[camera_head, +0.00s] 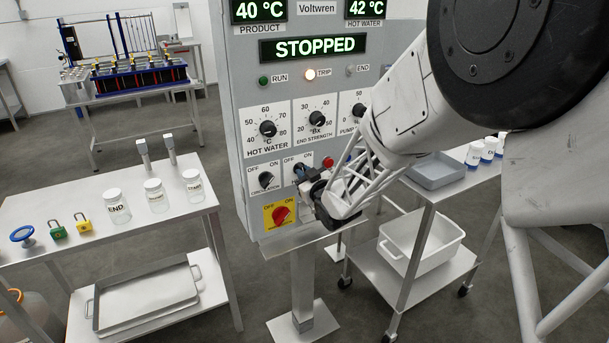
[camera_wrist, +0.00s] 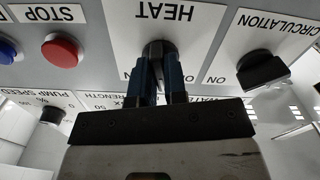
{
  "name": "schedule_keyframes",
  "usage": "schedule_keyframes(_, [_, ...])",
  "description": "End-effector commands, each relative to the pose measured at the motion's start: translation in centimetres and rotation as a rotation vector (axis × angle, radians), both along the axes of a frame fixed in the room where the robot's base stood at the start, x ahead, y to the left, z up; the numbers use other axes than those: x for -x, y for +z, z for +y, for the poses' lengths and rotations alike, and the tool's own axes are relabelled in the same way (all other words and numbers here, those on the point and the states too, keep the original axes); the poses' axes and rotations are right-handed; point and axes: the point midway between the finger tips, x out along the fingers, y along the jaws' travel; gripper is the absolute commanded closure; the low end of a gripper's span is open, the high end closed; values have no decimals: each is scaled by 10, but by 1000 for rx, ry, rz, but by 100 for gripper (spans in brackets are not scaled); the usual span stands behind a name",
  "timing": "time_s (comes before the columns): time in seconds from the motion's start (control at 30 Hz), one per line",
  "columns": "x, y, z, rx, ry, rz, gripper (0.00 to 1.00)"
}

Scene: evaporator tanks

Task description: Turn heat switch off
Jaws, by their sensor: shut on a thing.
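The heat switch (camera_wrist: 155,47) is a dark rotary knob on a white OFF/ON plate, under the HEAT label in the upside-down wrist view. My gripper (camera_wrist: 162,82) is shut on it, with one blue-and-black finger on each side. In the head view my gripper (camera_head: 302,178) reaches the lower part of the grey control panel (camera_head: 232,110) from the right. It hides most of the heat switch there. The fingers cover much of the knob, so I cannot tell its exact setting.
The black circulation switch (camera_head: 266,179) is left of my gripper. The red rotary switch (camera_head: 283,214) on a yellow plate is below. A red STOP button (camera_wrist: 61,50) is close by. The display (camera_head: 313,46) reads STOPPED and the TRIP lamp (camera_head: 310,74) glows.

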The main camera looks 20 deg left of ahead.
Motion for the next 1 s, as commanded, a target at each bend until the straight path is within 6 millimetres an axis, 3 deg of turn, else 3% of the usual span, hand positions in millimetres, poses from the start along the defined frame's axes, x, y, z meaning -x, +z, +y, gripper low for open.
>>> schedule_keyframes(0.5, [-1, 1, -1, 302, 0, -305, 100])
schedule_keyframes(1.0, [-1, 1, -1, 385, 0, -385, 100])
